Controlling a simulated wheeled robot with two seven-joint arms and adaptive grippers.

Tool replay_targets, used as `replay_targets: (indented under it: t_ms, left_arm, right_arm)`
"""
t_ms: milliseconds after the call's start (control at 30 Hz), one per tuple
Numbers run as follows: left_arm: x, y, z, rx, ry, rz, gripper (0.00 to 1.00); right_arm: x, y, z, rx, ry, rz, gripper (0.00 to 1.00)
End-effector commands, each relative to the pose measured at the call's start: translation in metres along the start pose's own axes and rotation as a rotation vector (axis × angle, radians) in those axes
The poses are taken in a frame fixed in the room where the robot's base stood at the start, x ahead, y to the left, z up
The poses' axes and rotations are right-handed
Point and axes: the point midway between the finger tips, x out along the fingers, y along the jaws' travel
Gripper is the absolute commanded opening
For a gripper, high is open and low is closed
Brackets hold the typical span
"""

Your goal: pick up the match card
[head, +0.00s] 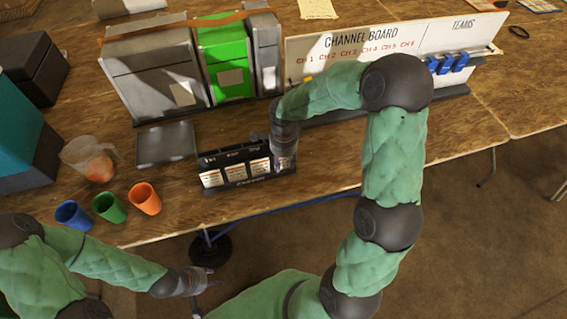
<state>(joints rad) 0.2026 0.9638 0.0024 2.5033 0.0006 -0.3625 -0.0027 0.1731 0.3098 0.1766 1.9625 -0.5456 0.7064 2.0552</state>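No card is plainly marked as the match card. A pale printed sheet (318,8) lies flat at the table's far edge, and several white labels or cards (236,173) show on the front of a low black rack (207,160). I cannot tell whether either is the match card. My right gripper (283,162) points down at the right end of the rack, overlapping it in view. Its fingers are dark and small, so I cannot tell whether it is open or touching. My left gripper (206,292) is low, off the table's front edge, with its fingers apart and empty.
Blue, green and orange cups (145,198) and a clear jug (90,160) stand at the left front. Grey and green cases (228,60) and the channel board (455,38) stand behind. A blue cable (300,203) runs along the front edge.

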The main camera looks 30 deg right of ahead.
Motion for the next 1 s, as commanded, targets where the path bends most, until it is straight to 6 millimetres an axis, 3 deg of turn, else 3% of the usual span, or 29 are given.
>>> replay_targets:
  t_ms: [33, 100, 667, 900, 1000]
  left_arm:
    - [0.0, 0.0, 0.0, 0.0, 0.0, 0.0, 0.4]
    - [0.0, 0.0, 0.0, 0.0, 0.0, 0.0, 0.4]
    - [-0.003, 0.001, 0.0, 0.0, 0.0, 0.0, 0.4]
    - [-0.017, 0.006, 0.001, 0.0, 0.0, 0.0, 0.4]
    - [-0.022, 0.008, 0.001, 0.0, 0.0, 0.0, 0.4]
  right_arm:
    - [0.0, 0.0, 0.0, 0.0, 0.0, 0.0, 0.2]
    - [0.0, 0.0, 0.0, 0.0, 0.0, 0.0, 0.0]
    - [-0.006, -0.001, 0.0, 0.0, 0.0, -0.002, 0.0]
    - [-0.035, -0.001, 0.0, 0.001, 0.001, -0.004, 0.0]
    - [-0.049, 0.011, 0.004, -0.001, 0.0, -0.004, 0.0]
